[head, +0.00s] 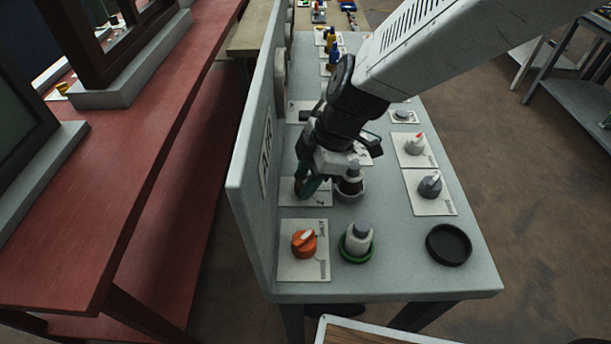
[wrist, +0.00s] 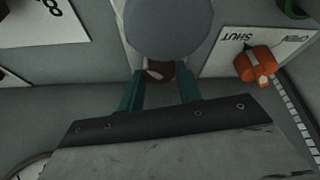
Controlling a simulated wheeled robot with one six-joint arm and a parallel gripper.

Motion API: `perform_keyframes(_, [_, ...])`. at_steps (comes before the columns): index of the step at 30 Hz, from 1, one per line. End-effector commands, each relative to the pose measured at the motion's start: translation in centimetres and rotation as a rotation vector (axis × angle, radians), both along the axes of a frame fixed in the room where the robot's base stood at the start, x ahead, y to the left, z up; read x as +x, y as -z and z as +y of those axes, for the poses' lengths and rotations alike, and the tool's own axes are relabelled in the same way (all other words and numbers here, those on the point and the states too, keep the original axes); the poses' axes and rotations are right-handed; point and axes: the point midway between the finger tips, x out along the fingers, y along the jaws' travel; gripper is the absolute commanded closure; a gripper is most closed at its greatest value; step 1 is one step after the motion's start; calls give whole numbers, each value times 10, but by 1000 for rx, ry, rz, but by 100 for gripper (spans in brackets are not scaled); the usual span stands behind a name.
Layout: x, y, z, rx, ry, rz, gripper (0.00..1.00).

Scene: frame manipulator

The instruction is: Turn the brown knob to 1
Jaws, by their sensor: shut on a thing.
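The brown knob (wrist: 160,71) shows in the wrist view between the two teal fingers of my gripper (wrist: 160,76). A pale pointer mark is on it, and a large grey round shape hides part of it. My gripper is shut on the knob. In the head view my gripper (head: 308,187) is low over a white plate (head: 321,199) near the upright panel, and it hides the knob there. I cannot read the knob's setting.
Nearer are an orange knob (head: 304,246) and a grey-capped bottle (head: 359,240) in a green ring. A black dish (head: 448,245) and grey knob (head: 430,186) are to the right. The upright panel (head: 249,190) bounds the left.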

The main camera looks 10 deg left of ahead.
Motion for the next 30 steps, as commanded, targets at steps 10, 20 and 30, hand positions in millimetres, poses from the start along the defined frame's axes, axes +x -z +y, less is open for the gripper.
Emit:
perform_keyframes(10, [0,-1,0,1,105,-2,88])
perform_keyframes(20, [-1,-1,0,2,367,-2,88])
perform_keyframes(30, [-2,-1,1,1,624,-2,88])
